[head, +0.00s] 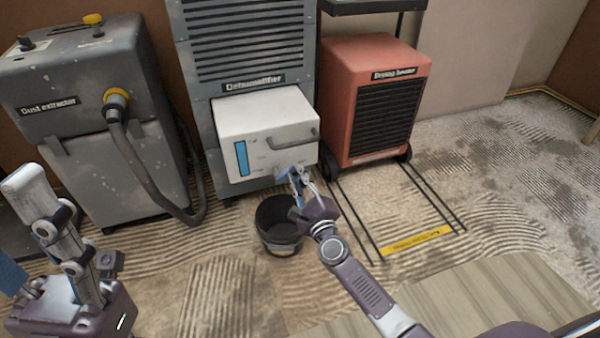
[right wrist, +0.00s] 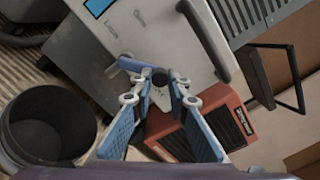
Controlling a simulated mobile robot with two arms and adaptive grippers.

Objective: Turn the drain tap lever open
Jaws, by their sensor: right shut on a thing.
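The white tank (head: 268,130) of the grey dehumidifier (head: 250,45) has a drain tap low on its front. The tap's blue lever (right wrist: 130,64) and dark round end (right wrist: 160,77) show in the right wrist view. My right gripper (head: 297,174) is at the tap, its blue-padded fingers on either side and shut on the lever; the fingers partly hide it. A black bucket (head: 279,243) stands on the floor below, also in the right wrist view (right wrist: 20,112). My left arm is at lower left; only a blue part, perhaps of its gripper (head: 10,275), shows at the edge.
A grey dust extractor (head: 60,90) with a hose (head: 150,175) stands at left. A red drying heater (head: 372,105) on wheels stands at right. Dark lines and a yellow strip (head: 417,241) mark the floor in front of it. The floor at right is clear.

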